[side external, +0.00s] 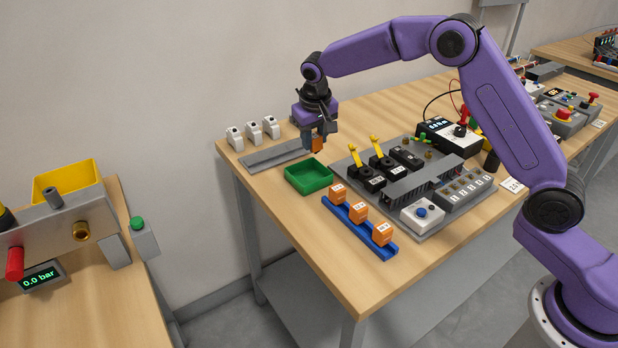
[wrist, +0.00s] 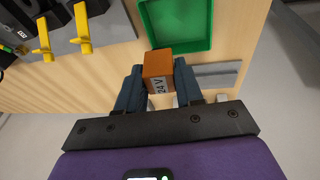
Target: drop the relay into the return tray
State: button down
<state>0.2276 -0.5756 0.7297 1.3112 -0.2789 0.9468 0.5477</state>
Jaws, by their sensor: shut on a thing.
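My gripper (side external: 314,143) is shut on an orange relay (side external: 318,144) and holds it above the table, just behind and right of the green tray's far edge in the side view. In the wrist view the relay (wrist: 158,70) sits between the two fingers of my gripper (wrist: 158,78), with a "24 V" label facing the camera. The green return tray (side external: 309,188) stands on the table and looks empty. In the wrist view the tray (wrist: 205,47) lies just beyond the relay, up and to the right.
A blue rail (side external: 347,222) carries several orange relays, right of the tray. A grey panel (side external: 440,218) with yellow levers (side external: 378,146) stands farther right. A grey rail (side external: 262,162) and white units (side external: 252,131) lie at the table's far left. Bare wood lies in front of the tray.

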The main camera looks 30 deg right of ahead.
jog(key=shift+f, duration=0.9)
jog(key=c, duration=0.6)
grip_release()
jog(key=shift+c, duration=0.2)
jog(key=shift+r, duration=0.1)
jog(key=v, duration=1.7)
jog(key=shift+s, duration=0.15)
